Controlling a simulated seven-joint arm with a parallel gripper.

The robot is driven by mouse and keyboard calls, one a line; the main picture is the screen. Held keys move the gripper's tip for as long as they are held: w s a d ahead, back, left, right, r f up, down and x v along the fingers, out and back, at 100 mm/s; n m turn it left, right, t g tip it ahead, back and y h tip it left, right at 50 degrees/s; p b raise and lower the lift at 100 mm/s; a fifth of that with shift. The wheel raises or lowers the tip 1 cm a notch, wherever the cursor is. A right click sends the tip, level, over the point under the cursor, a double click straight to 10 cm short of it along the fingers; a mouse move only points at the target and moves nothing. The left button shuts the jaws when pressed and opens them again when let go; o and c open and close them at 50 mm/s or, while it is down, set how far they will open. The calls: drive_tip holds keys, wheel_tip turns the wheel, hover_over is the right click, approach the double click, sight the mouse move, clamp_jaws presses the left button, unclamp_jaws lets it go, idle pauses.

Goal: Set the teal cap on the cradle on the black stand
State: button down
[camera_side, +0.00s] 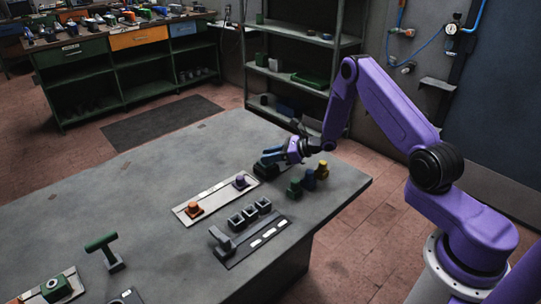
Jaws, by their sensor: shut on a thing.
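My gripper (273,156) is at the far side of the grey table, pointing left. Its jaws are shut on a small teal-blue piece, which I take to be the teal cap; jaws and cap blend together at this size. Just below the jaws is a low black block (265,170), which looks like the black stand. Its cradle is hidden or too small to make out. I cannot tell whether the cap touches the stand.
A pale plate (217,199) carries an orange and a purple piece. Dark square holders (250,215) and a grey lever (221,239) are nearer.

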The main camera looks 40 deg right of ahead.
drive_tip(key=shift+f, duration=0.25)
drive_tip(key=c, duration=0.8)
unclamp_jaws()
drive_tip(key=v, duration=1.7)
drive_tip(key=shift+s+d, duration=0.15)
drive_tip(key=shift+s, duration=0.05)
